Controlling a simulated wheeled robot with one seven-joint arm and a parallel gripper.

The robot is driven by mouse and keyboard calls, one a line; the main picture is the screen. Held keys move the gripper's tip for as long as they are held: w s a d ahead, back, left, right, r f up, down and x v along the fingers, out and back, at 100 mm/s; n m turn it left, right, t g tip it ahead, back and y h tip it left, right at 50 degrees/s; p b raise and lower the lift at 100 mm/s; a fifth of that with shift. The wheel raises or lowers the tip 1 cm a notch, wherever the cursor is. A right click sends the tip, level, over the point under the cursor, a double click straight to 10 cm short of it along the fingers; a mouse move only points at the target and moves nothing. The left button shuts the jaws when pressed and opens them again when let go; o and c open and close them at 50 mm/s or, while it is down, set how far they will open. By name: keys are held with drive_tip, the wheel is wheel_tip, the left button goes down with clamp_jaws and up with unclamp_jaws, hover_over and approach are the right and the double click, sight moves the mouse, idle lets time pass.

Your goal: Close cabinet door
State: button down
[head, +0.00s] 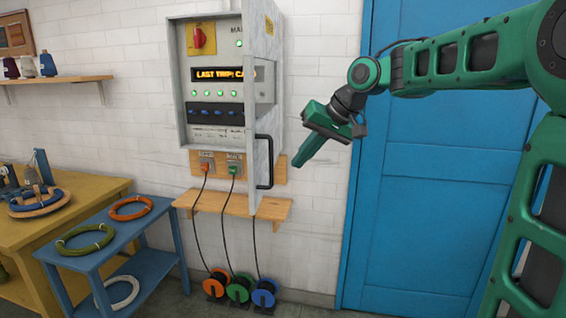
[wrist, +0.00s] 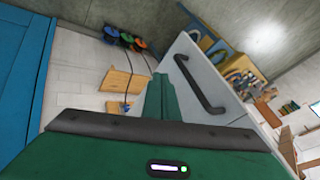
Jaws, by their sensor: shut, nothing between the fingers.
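The grey cabinet (head: 213,130) hangs on the white brick wall in the head view, with its panel of lamps and switches exposed. Its door (head: 262,55) stands open, swung out from the right side and seen nearly edge-on. A black bar handle (head: 270,163) is on the door's lower part. My gripper (head: 297,163) is shut and empty, to the right of the handle and apart from it in the picture.
A wooden shelf (head: 225,204) sits below the cabinet, with cables running down to orange, green and blue reels (head: 238,289) on the floor. A blue table (head: 105,240) with wire coils stands left. A blue door (head: 440,190) is behind my arm.

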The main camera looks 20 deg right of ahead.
drive_tip(key=shift+w+a+f, duration=0.1)
drive_tip(key=shift+w+a, duration=0.1)
drive_tip(key=shift+a, duration=0.5)
drive_tip(key=shift+w+a+f, duration=0.1)
drive_tip(key=shift+w+a, duration=0.05)
drive_tip(key=shift+a, duration=0.6)
drive_tip(key=shift+w+a+f, duration=0.1)
drive_tip(key=shift+w+a, duration=0.1)
drive_tip(key=shift+a, duration=0.5)
